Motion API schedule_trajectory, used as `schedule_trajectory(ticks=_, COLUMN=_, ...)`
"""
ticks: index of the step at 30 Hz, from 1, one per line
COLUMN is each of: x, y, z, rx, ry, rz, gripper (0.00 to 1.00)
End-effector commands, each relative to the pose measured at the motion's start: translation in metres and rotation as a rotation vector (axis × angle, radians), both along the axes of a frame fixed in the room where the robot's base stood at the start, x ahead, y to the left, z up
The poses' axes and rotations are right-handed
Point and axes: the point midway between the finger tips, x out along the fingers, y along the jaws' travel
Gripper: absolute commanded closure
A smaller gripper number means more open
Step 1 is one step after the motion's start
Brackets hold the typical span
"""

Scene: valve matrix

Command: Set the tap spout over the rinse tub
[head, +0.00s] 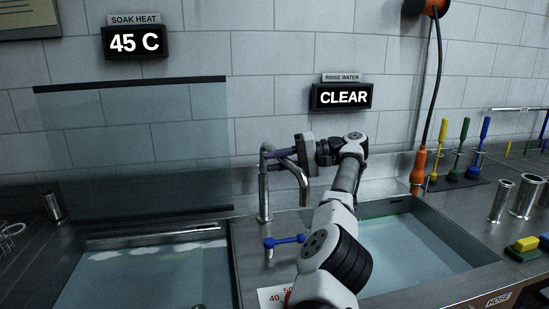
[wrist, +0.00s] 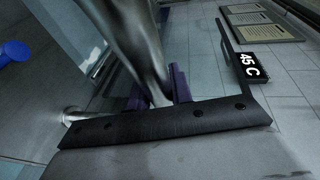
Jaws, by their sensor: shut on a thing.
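The steel tap (head: 263,192) stands on the deck between the two tubs. Its curved spout (head: 297,178) points to the right and down, its tip appearing to be over the deck left of the rinse tub. My gripper (head: 281,155) is shut on the spout, near its upper part. In the wrist view the shiny spout (wrist: 135,45) passes between the purple fingers (wrist: 158,90). The rinse tub (head: 440,215) lies on the right with water in it; my arm crosses in front and hides its left part.
The soak tub (head: 230,262) is on the left, with a clear screen (head: 140,140) behind it. A blue lever (head: 285,241) sits in front of the tap. Brushes (head: 459,150), steel cups (head: 500,200) and an orange-handled hose (head: 418,168) stand around the rinse tub.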

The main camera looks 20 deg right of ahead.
Motion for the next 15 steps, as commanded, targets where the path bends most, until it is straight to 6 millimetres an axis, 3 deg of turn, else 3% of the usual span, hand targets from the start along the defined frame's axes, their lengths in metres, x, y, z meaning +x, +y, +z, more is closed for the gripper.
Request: schedule_trajectory(ticks=15, x=-0.0032, y=-0.0004, z=-0.0009, rx=0.003, ry=0.002, rz=0.014, gripper=1.0)
